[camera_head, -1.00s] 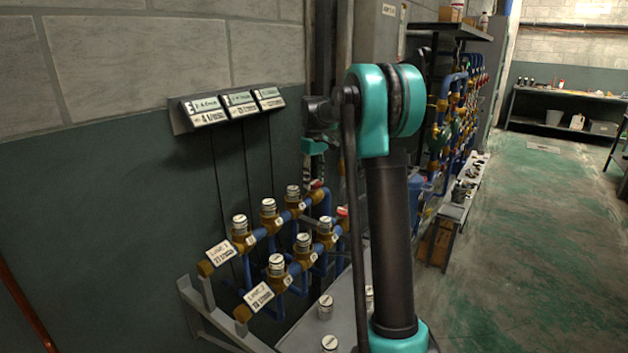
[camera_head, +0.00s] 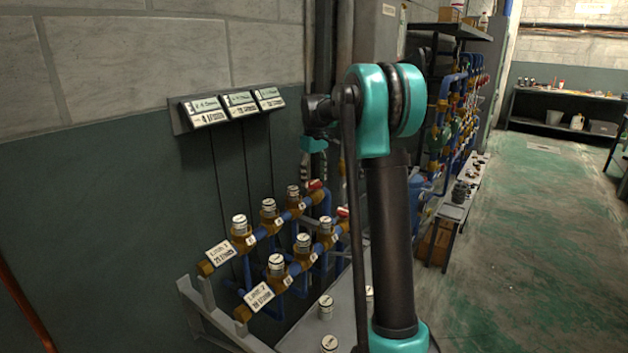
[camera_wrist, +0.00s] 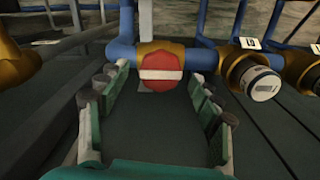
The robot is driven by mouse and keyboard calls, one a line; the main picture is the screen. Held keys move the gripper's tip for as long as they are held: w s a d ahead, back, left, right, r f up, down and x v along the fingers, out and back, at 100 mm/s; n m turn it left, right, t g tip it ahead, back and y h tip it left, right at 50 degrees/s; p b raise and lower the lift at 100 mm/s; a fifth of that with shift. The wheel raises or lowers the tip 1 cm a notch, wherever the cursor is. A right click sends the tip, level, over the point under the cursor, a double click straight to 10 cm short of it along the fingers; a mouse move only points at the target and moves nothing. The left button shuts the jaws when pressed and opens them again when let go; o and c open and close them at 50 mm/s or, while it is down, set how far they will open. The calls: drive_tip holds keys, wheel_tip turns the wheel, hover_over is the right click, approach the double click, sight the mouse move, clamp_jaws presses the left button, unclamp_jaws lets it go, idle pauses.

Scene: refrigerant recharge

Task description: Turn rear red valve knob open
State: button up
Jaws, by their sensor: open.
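The rear red valve knob (camera_head: 315,184) sits at the far end of the back row of pipes in the head view. In the wrist view the red knob (camera_wrist: 161,72) has a white stripe lying level and sits on a brass body at the top centre. My gripper (camera_wrist: 160,92) is open, one finger on each side below the knob, with its tips near the knob's sides. I cannot tell whether they touch it. In the head view my gripper (camera_head: 313,170) hangs just above the rear knob.
White-capped valves (camera_head: 269,208) stand close along both blue pipe rows. One capped valve (camera_wrist: 258,80) is right of the knob in the wrist view. Display boxes (camera_head: 240,104) hang on the wall behind. A metal bench (camera_head: 340,310) lies below.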

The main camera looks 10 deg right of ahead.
sight(314, 182)
wheel_tip(314, 182, up, 11)
idle(0.4)
drive_tip(key=shift+r, duration=0.1)
